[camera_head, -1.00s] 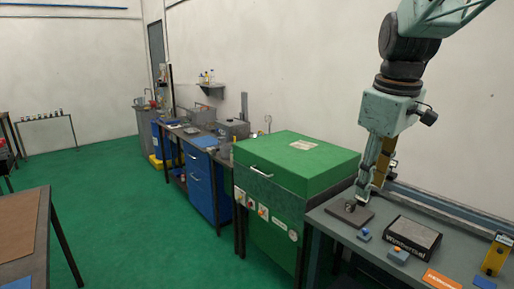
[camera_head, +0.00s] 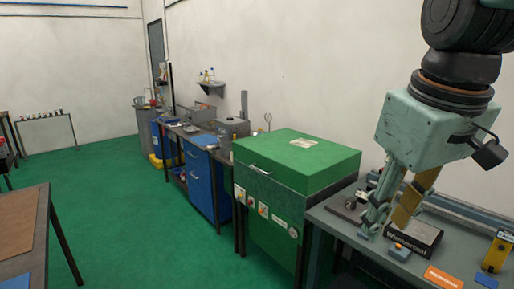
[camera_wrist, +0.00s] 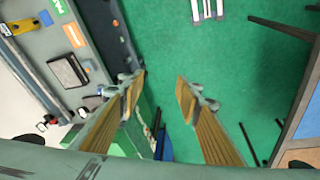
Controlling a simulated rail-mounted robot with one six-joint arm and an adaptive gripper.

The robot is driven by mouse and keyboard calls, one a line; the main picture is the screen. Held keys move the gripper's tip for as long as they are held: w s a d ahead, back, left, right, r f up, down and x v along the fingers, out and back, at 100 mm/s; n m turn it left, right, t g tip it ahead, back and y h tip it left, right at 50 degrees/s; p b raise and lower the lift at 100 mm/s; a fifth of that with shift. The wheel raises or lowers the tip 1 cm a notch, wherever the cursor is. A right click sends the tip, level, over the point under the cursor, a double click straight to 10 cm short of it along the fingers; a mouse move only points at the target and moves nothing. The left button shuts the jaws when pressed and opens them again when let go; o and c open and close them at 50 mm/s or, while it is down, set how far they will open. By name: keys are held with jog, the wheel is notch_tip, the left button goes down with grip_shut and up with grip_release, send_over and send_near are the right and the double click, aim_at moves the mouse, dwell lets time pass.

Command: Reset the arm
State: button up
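My gripper (camera_head: 383,226) hangs at the right of the head view, in front of the grey bench as seen from there. A black box with a grey top and white lettering (camera_head: 415,236) lies on the bench, partly covered by the gripper. It also shows in the wrist view (camera_wrist: 68,72).
A green cabinet (camera_head: 297,160) stands left of the grey bench (camera_head: 335,222). The bench carries a blue block with an orange top (camera_head: 399,252), an orange label (camera_head: 443,277) and a yellow bracket (camera_head: 497,250). A brown-topped table (camera_head: 22,222) stands at left. The green floor between is open.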

jog(key=s+a+f+m, duration=0.1)
jog(key=s+f, duration=0.1)
jog(key=s, duration=0.5)
jog(key=s+a+f+m+b, duration=0.1)
jog(key=s+f+m, duration=0.1)
jog(key=s, duration=0.5)
jog(key=shift+s+a+f+t, duration=0.15)
jog(key=shift+s+f+t, duration=0.1)
jog(key=shift+f+t, duration=0.25)
